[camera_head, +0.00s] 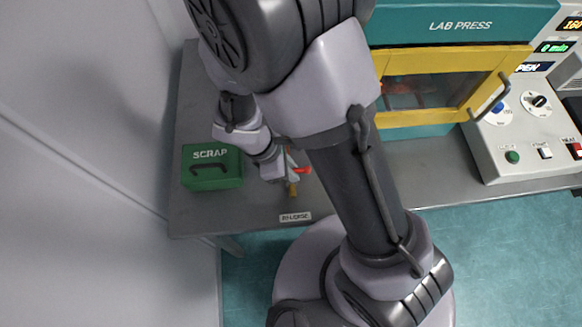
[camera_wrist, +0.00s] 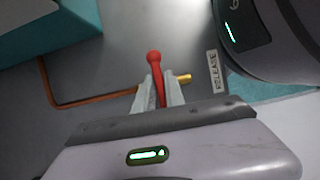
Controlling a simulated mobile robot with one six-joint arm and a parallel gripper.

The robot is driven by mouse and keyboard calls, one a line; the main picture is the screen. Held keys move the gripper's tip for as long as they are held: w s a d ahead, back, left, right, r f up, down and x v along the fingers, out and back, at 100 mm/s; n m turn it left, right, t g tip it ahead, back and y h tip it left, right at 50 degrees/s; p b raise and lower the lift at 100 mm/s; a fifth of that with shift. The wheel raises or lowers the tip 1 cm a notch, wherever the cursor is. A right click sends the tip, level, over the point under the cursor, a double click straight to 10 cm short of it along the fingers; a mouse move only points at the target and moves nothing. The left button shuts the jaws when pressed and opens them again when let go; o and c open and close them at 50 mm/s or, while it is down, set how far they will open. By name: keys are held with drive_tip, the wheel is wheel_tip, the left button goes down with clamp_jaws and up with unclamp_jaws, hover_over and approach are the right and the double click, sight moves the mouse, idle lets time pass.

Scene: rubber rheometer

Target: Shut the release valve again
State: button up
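The release valve has a red lever (camera_wrist: 155,62) with a round knob, seen in the wrist view. A brass fitting (camera_wrist: 184,78) shows to its right and a copper pipe (camera_wrist: 88,98) runs off to the left. My gripper (camera_wrist: 159,80) has one finger on each side of the lever, close against it, and looks shut on it; the knob sticks out past the fingertips. In the head view my gripper (camera_head: 290,178) is at the valve, with a bit of the red lever (camera_head: 302,170) and brass (camera_head: 293,190) showing. The valve body is mostly hidden by my fingers.
The RELEASE label (camera_head: 295,217) is on the bench's front edge. A green SCRAP box (camera_head: 211,178) stands to the left. The lab press with its yellow-framed door (camera_head: 455,84) and a control panel (camera_head: 520,130) are to the right. A wall is at far left.

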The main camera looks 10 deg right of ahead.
drive_tip(key=shift+o, duration=1.3)
drive_tip(key=p+v, duration=0.6)
drive_tip(key=v, duration=1.1)
drive_tip(key=shift+r+p, duration=0.15)
drive_tip(key=shift+p, duration=0.15)
